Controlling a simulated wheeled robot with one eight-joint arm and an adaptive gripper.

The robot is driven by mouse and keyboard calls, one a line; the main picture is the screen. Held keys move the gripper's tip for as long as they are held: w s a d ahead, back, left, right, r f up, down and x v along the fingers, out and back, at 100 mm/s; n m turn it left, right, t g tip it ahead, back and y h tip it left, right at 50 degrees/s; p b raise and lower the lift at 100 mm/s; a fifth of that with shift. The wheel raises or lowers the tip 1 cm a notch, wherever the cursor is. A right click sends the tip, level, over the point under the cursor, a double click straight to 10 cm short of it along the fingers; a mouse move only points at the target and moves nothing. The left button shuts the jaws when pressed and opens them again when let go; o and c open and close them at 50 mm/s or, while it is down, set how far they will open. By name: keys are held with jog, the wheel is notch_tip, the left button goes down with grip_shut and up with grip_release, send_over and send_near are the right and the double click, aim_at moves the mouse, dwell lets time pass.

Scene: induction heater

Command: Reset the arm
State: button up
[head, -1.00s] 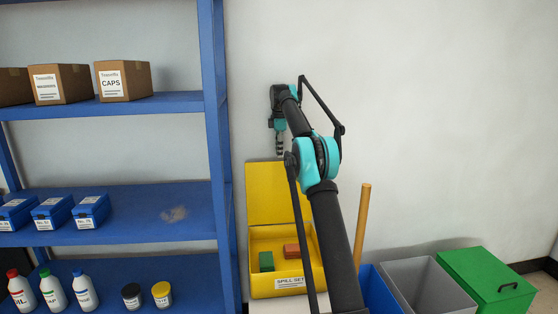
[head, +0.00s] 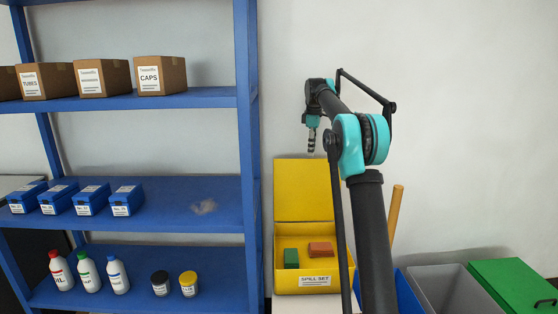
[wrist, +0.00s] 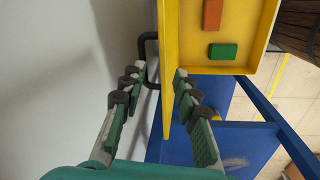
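My gripper (head: 311,142) hangs in front of the wall, above the open yellow spill-set box (head: 280,275). Its thin dark fingers point down in the head view. In the wrist view my gripper (wrist: 159,70) shows two green and grey fingers spread apart, with nothing held between them. The yellow box (wrist: 225,62) lies beyond the fingertips there. My arm is raised and bent at the turquoise joint.
The box holds a green block (head: 291,258) and an orange block (head: 320,248). A blue shelf unit (head: 248,150) with cartons, blue bins, bottles and jars stands left. A grey bin (head: 447,290) and a green-lidded bin (head: 515,285) stand right. The wall above is clear.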

jog(key=s+d+f+m+t, duration=0.1)
jog(key=s+f+m, duration=0.4)
jog(key=s, duration=1.2)
jog(key=s+d+f+m+t, duration=0.1)
jog(key=s+f+m, duration=0.4)
jog(key=s+f, duration=0.8)
jog(key=s+d+f+m, duration=0.1)
jog(key=s+f+m, duration=0.4)
jog(key=s, duration=1.6)
notch_tip(320, 180, down, 5)
jog(key=shift+s+f+t, duration=0.1)
jog(key=shift+s+t, duration=0.2)
jog(key=shift+t, duration=0.1)
